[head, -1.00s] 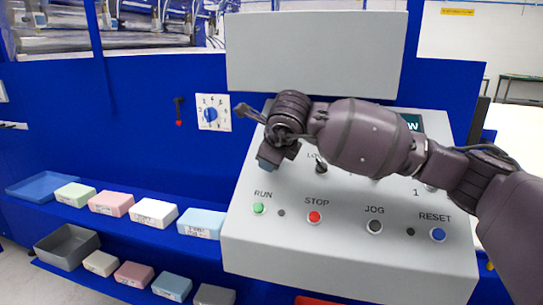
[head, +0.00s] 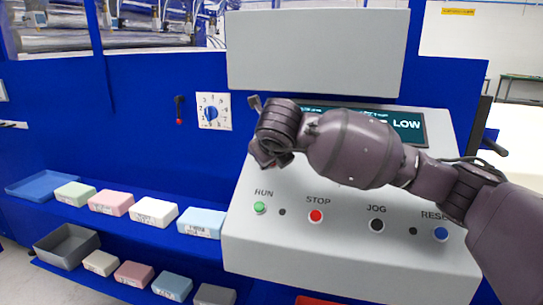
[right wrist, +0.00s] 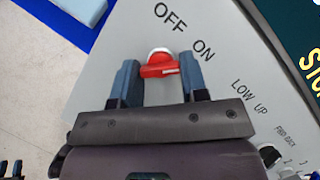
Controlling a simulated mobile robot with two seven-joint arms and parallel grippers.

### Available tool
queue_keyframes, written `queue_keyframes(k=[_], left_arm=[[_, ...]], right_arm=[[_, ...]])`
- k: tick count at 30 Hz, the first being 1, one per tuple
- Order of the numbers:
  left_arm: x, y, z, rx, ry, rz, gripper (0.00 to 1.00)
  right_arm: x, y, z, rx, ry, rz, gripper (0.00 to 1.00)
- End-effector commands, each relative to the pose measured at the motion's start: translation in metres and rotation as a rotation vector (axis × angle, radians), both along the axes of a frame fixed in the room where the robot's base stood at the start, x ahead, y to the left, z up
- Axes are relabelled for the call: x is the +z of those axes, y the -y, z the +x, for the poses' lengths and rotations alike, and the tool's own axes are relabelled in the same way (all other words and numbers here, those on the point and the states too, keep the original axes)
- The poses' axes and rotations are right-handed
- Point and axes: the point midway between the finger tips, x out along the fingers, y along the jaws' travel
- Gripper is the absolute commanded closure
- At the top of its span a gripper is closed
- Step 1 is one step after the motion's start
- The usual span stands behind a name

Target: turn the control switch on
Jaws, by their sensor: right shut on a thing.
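The control switch is a red handle on a pale round base (right wrist: 160,66), in the right wrist view just below the OFF and ON labels on the grey panel. Which label it points to I cannot tell. My right gripper (right wrist: 160,78) is shut on the red handle, which lies between its two blue-grey fingers. In the head view my right gripper (head: 269,158) is at the upper left of the sloping control panel (head: 330,245), above the RUN button, and my arm hides most of the switch. My left gripper is not in view.
The panel has a green RUN button (head: 260,208), a red STOP button (head: 316,216), a black JOG button (head: 377,225) and a blue RESET button (head: 441,234). A display (head: 408,125) reads LOW behind my arm. Foam blocks (head: 153,213) lie on shelves at left.

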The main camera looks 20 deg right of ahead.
Motion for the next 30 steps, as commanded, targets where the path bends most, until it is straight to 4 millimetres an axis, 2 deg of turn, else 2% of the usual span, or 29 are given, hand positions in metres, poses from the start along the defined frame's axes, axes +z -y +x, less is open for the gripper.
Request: queue_keyframes(k=[9, 10, 15, 24, 30], left_arm=[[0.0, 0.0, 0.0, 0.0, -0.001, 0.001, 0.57], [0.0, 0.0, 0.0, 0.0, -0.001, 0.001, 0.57], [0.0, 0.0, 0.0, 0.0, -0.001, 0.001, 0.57], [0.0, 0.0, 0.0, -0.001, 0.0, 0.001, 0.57], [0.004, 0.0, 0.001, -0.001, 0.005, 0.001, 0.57]], right_arm=[[0.001, 0.0, 0.0, -0.002, 0.002, 0.002, 0.83], [0.001, 0.0, 0.0, -0.002, 0.002, 0.002, 0.57], [0.0, 0.0, 0.0, -0.002, 0.002, 0.001, 0.34], [0.002, -0.001, -0.001, -0.001, 0.001, 0.002, 0.34], [0.019, -0.004, -0.018, 0.002, 0.006, 0.002, 0.34]])
